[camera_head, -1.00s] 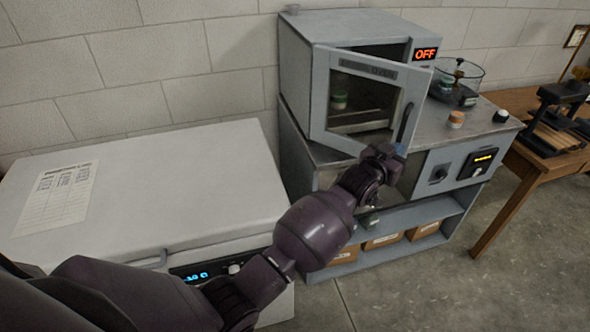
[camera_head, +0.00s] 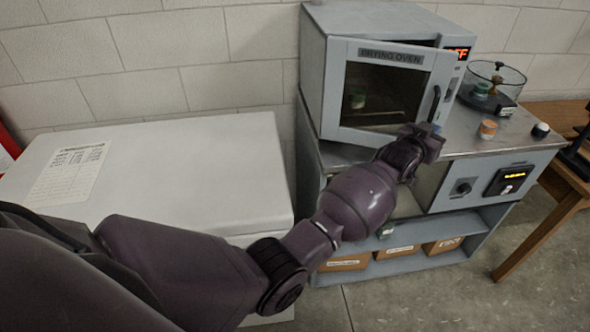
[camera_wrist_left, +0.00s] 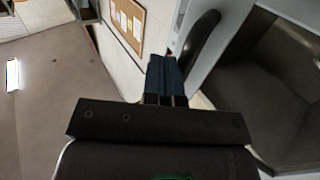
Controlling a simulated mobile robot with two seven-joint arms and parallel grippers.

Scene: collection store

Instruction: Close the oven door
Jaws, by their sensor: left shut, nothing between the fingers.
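The drying oven (camera_head: 385,18) is a grey box on a metal bench. Its door (camera_head: 352,134), hinged at the left, has a dark window and stands ajar, its right edge covering part of the control panel. The dark upright handle (camera_head: 435,103) is near the door's right edge. My left gripper (camera_head: 428,130) is at the door's lower right, just below the handle; its fingertips are largely hidden in the head view. In the left wrist view its blue fingers (camera_wrist_left: 165,76) are together and empty, close beside the handle (camera_wrist_left: 199,45); contact is unclear. My right gripper is not in view.
A glass-bowled device (camera_head: 490,85), an orange-topped jar (camera_head: 488,129) and a dark-lidded jar (camera_head: 540,130) stand on the bench right of the oven. A white chest (camera_head: 190,165) stands at the left. A wooden table (camera_head: 550,225) is at the right.

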